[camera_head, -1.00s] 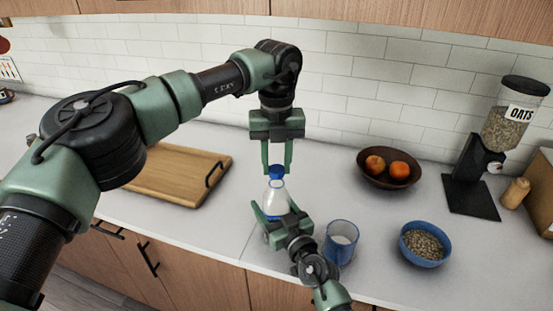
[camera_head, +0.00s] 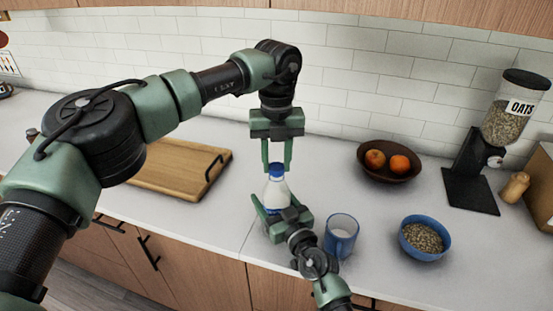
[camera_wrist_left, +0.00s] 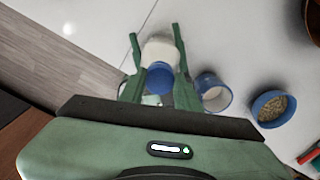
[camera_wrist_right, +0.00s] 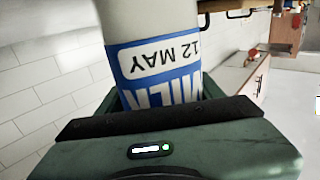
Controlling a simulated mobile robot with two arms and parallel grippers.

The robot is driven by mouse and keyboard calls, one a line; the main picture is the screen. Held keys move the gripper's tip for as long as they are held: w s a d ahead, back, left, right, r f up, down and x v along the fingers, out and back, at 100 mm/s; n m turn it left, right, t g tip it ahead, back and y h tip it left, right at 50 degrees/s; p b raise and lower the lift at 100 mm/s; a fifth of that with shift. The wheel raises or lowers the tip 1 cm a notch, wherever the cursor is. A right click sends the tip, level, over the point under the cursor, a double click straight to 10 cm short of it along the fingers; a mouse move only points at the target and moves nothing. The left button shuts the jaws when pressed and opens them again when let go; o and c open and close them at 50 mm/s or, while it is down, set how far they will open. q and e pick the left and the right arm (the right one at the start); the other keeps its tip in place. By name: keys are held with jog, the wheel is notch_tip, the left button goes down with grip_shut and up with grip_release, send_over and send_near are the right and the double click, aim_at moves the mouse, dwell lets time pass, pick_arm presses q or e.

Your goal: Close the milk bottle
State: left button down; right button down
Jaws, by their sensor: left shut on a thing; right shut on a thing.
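The milk bottle (camera_head: 276,191) stands upright near the counter's front edge, white with a blue label. Its blue cap (camera_head: 277,170) sits at the top of the neck. My left gripper (camera_head: 276,168) comes down from above and is shut on the cap; the cap also shows between its fingers in the left wrist view (camera_wrist_left: 158,78). My right gripper (camera_head: 271,212) is shut around the bottle's body from the front. In the right wrist view the bottle's label (camera_wrist_right: 160,62) fills the space between the fingers. Whether the cap is fully seated cannot be told.
A blue-tinted glass (camera_head: 341,236) stands close to the right of my right gripper. A blue bowl of oats (camera_head: 424,239), a fruit bowl (camera_head: 389,172) and an oats dispenser (camera_head: 487,150) are farther right. A wooden board (camera_head: 175,168) lies left.

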pick_arm(q)
jog(key=shift+f, duration=0.3)
